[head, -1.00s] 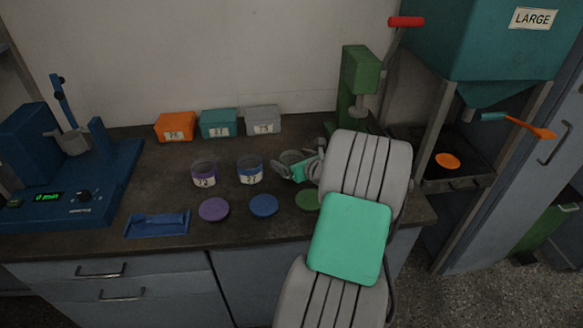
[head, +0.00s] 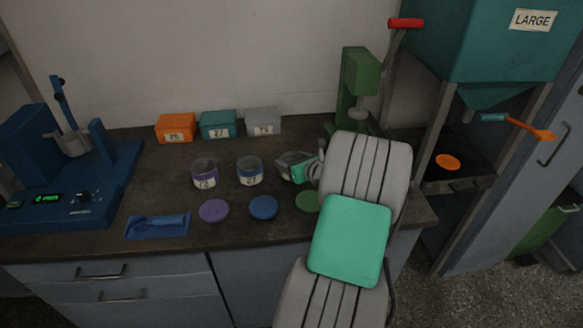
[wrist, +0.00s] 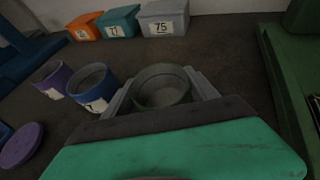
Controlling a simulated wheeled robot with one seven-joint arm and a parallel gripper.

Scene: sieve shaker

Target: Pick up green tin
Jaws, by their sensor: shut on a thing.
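The green tin (wrist: 162,88) is an open round tin with a dull green rim, seen from above between my gripper's fingers in the wrist view. In the head view my gripper (head: 297,168) is at the tin on the bench, left of my arm. The gripper (wrist: 160,97) is shut on the tin, one finger on each side. The tin's lower part is hidden by the gripper. A green lid (head: 307,201) lies in front of it, partly covered by my arm.
A blue tin (head: 249,172) and a purple tin (head: 204,174) stand to the left, with purple (head: 214,210) and blue (head: 263,206) lids before them. Orange, teal and grey boxes (head: 263,122) stand behind. A green press (head: 358,85) stands close on the right.

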